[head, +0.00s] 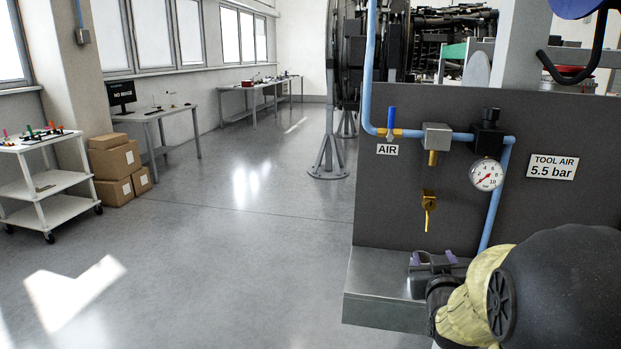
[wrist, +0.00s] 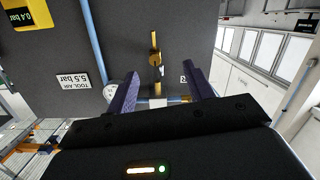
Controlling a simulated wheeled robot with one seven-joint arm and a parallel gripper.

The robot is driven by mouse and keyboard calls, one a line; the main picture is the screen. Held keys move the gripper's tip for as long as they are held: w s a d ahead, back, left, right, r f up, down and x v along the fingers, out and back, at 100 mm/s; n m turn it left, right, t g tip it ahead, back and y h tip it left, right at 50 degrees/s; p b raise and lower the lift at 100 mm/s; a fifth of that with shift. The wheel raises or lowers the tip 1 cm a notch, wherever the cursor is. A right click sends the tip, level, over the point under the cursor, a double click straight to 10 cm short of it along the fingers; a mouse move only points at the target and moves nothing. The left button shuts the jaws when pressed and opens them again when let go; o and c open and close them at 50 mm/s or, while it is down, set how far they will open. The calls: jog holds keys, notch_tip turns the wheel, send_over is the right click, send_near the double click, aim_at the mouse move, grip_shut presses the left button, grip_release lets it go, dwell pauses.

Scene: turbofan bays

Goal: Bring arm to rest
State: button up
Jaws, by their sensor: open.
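My gripper (head: 433,258) is low in front of the dark grey panel (head: 390,210) in the head view, with my arm reaching in from the lower right. In the wrist view my gripper (wrist: 162,76) shows two purple fingers spread apart with nothing held between them. A brass fitting with a hanging lever (head: 428,208) is on the panel above the gripper in the head view. It also shows beyond the fingertips in the wrist view (wrist: 155,55). The gripper appears apart from the panel and fitting, though the exact gap is unclear.
The panel carries a blue air pipe (head: 368,80), a blue-handled valve (head: 391,122), a pressure gauge (head: 486,175) and a "TOOL AIR 5.5 bar" sign (head: 552,166). A grey ledge (head: 380,295) lies below. Open floor (head: 230,250) is left; a white cart (head: 45,185) and boxes (head: 115,165) stand farther left.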

jog(key=s+a+f+g+y, duration=0.3)
jog(key=s+a+f+g, duration=0.3)
jog(key=f, duration=0.4)
jog(key=s+a+f+n+g+y, duration=0.1)
jog(key=s+a+f+g, duration=0.25)
jog(key=s, duration=0.25)
jog(key=s+a+f+g, duration=0.3)
jog(key=s+a+g, duration=0.1)
jog(key=s, duration=0.2)
jog(key=w+p+v, duration=0.2)
jog(key=p+v, duration=0.7)
jog(key=p, duration=0.1)
jog(key=w+p+v, duration=0.1)
jog(key=p+v, duration=0.8)
jog(key=v, duration=0.1)
jog(key=shift+w+r+p, duration=0.35)
jog(key=shift+r+p, duration=0.05)
